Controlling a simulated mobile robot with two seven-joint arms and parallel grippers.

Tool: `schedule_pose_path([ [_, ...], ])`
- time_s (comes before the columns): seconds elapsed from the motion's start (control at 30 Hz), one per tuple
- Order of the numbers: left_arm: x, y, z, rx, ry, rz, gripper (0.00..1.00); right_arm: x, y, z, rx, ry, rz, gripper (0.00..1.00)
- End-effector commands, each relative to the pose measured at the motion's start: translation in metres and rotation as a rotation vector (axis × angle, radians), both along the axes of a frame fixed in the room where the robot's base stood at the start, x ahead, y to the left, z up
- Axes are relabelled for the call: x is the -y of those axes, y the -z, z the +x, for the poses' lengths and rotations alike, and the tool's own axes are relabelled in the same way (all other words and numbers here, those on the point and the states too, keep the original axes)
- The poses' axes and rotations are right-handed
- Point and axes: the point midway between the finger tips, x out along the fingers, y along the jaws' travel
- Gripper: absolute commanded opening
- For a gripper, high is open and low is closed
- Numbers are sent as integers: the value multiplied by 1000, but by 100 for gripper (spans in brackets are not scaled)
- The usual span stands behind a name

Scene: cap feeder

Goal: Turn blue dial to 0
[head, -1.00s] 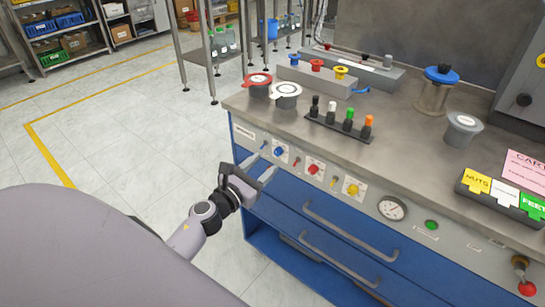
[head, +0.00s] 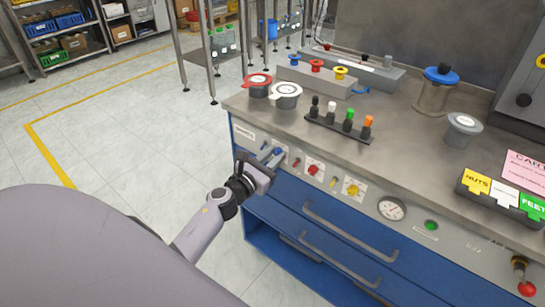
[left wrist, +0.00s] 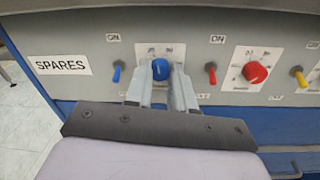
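The blue dial (left wrist: 160,69) sits on a white scale plate on the grey front panel. In the head view the blue dial (head: 279,152) shows just past my left fingertips. My left gripper (left wrist: 167,72) is at the panel with one finger on each side of the dial. The left finger looks close to the dial, and a small gap shows on the right, so the gripper looks open around it. The scale marks are too small to read, and I cannot tell where the dial points. My right gripper is not in view.
A blue toggle (left wrist: 117,72) stands left of the dial and a red toggle (left wrist: 211,72) right of it, both near the fingers. A red dial (left wrist: 255,72) and a yellow dial (head: 351,189) are further right. Drawer handles (head: 350,231) stick out below.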

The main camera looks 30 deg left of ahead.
Motion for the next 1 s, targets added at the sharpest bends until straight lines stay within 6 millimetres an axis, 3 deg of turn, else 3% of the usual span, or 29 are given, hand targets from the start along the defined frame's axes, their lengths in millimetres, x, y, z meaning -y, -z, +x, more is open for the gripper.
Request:
schedule_pose_path([
  [0.47,0,-1,0,-9,1,-113,0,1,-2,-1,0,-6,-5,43],
  [1.0,0,-1,0,-49,0,-594,0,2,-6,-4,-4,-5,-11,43],
])
